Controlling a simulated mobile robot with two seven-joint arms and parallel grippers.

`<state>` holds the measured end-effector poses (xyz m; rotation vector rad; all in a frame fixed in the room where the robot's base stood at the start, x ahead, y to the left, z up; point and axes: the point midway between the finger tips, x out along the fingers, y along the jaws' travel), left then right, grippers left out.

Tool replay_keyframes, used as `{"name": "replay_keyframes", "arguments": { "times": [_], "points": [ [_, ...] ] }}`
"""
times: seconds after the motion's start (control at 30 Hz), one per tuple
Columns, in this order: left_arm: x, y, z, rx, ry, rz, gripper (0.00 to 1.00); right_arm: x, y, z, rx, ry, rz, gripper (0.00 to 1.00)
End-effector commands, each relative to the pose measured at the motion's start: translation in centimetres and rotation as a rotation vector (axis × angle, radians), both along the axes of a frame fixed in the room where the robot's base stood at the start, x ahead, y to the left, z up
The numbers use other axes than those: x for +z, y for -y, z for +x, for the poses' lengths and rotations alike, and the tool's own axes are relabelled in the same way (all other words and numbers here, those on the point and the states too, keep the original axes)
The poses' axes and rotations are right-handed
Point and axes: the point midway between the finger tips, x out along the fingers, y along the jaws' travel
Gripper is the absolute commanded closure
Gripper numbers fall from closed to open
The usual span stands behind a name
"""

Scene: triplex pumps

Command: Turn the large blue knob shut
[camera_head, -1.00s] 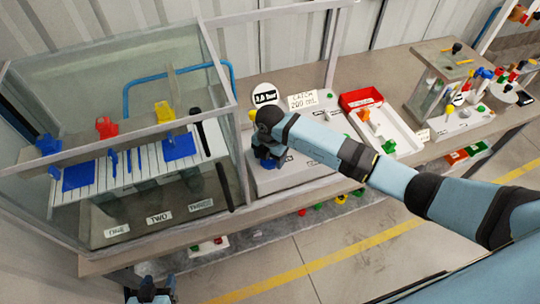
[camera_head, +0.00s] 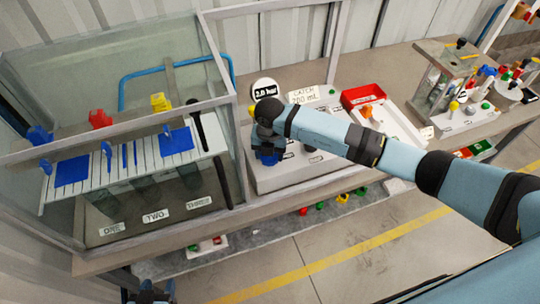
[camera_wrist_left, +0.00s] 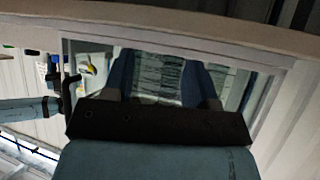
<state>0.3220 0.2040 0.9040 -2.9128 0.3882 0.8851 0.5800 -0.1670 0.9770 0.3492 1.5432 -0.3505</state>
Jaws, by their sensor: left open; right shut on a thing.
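My right gripper (camera_head: 268,152) points down at the left end of the grey-white panel box (camera_head: 290,176). A blue patch shows at its fingertips. It is shut there on what appears to be the large blue knob, but knob and fingers are hard to tell apart and the wrist hides most of it. A round gauge sign (camera_head: 265,88) reading 2.0 bar stands just behind. My left gripper (camera_head: 148,291) is low at the bottom edge, away from the bench. In the left wrist view its two blue fingers (camera_wrist_left: 160,80) are apart and empty.
A glass tank (camera_head: 215,150) with a slatted deck and blue, red and yellow parts stands left of the panel. A sign reading CATCH 200 mL (camera_head: 303,95) and a red tray (camera_head: 362,97) lie to the right.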

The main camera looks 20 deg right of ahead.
Motion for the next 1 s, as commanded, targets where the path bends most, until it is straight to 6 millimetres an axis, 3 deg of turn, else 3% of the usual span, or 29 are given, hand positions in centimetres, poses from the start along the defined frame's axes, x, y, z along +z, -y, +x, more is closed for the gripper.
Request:
{"name": "replay_keyframes", "arguments": {
  "times": [0.6, 1.0],
  "points": [
    [-5.2, 1.5, 0.8, -0.020, 0.004, -0.024, 0.48, -0.4, -0.3, 0.2, 0.586, 0.004, 0.000, 0.68],
    [-9.1, 1.1, 0.7, -0.017, 0.004, -0.018, 0.48, -0.3, -0.5, 0.1, 0.936, 0.004, 0.000, 0.68]
  ]
}}
